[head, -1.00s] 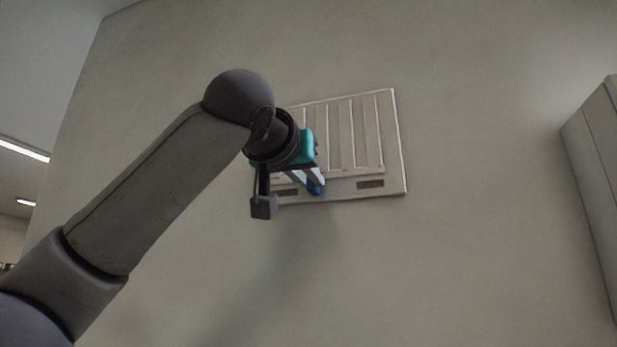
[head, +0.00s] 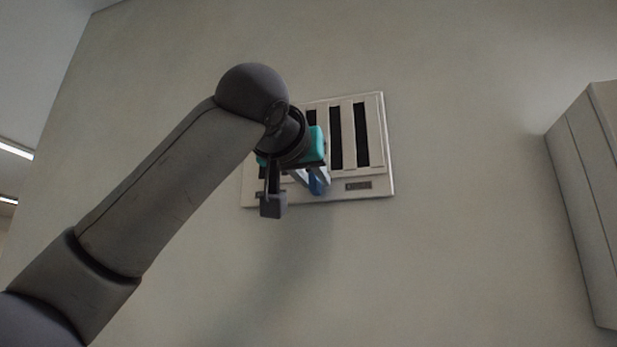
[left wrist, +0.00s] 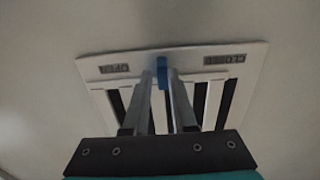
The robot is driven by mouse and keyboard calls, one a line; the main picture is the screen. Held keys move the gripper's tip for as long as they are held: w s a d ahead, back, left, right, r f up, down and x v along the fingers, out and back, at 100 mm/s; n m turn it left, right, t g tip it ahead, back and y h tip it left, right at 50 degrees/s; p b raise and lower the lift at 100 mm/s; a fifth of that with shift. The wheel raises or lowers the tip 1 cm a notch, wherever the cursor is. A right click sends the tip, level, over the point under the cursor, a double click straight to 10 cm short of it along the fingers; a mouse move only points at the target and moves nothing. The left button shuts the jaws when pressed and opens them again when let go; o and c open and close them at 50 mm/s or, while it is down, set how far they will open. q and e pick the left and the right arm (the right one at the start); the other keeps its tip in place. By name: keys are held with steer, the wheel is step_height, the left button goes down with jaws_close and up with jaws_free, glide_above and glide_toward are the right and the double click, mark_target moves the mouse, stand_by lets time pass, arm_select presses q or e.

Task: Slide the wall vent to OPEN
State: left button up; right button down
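The wall vent (head: 348,190) is a pale square plate with vertical slats. Dark gaps show between the slats (head: 347,135). It also shows in the left wrist view (left wrist: 90,68), with a small dark label near each end of one edge. A blue tab (left wrist: 162,79) sits between the fingers of my left gripper (left wrist: 160,76). In the head view my left gripper (head: 319,184) is at the vent's lower edge around the blue tab, and the arm hides the vent's left part. The fingers look closed on the tab. My right gripper is not in view.
A pale cabinet (head: 588,200) stands at the right edge of the head view. The wall (head: 440,250) around and below the vent is bare.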

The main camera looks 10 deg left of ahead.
arm_select(q)
steer(key=shift+o, duration=1.4)
steer(key=shift+d, duration=0.15)
steer(key=shift+s+b, duration=0.35)
steer(key=shift+s, duration=0.2)
steer(key=s+b, duration=0.1)
steer(key=s, duration=0.3)
steer(key=s+b, duration=0.2)
steer(key=s, duration=0.3)
steer(key=s+b, duration=0.1)
steer(key=s, duration=0.4)
steer(key=shift+s+a+b, duration=0.1)
steer(key=shift+a+b, duration=0.2)
steer(key=shift+a, duration=0.1)
